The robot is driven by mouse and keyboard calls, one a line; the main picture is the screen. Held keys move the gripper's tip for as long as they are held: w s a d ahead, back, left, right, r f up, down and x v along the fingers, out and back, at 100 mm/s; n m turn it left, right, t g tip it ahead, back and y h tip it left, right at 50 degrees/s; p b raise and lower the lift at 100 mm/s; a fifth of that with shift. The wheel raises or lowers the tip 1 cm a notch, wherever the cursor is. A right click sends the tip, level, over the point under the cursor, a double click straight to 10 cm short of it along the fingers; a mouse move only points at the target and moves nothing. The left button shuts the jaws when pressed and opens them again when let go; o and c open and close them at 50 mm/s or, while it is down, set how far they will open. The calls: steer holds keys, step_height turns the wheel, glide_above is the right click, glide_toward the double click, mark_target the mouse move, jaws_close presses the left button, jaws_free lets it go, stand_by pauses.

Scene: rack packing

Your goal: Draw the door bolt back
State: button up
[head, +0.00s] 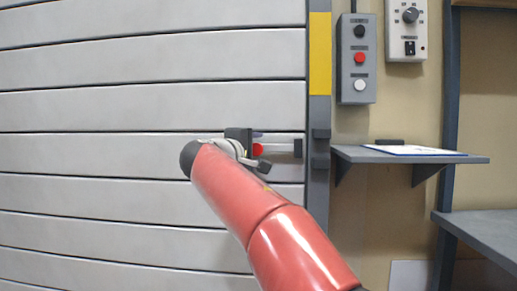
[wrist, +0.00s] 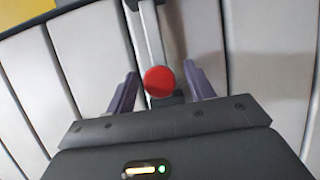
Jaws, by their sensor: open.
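The door bolt (head: 281,148) is a pale bar lying level on the slatted door, with a red knob (head: 258,150) near its left end. In the wrist view the bar (wrist: 150,38) runs away from the red knob (wrist: 159,81). My gripper (wrist: 161,88) is open, with one dark finger on each side of the knob and a visible gap to each. In the head view my gripper (head: 253,152) is at the knob and partly hides the bolt's left end. I cannot tell whether the bar's right end sits in the keeper (head: 320,148) on the post.
The pale slatted door (head: 120,105) fills the left side. A grey post (head: 318,190) with a yellow band stands at its right edge. A button box (head: 357,58), a dial box (head: 406,30) and a small shelf (head: 470,159) with a clipboard (head: 415,150) are to the right.

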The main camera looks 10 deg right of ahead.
mark_target(268, 148)
steer(key=shift+x, duration=1.1)
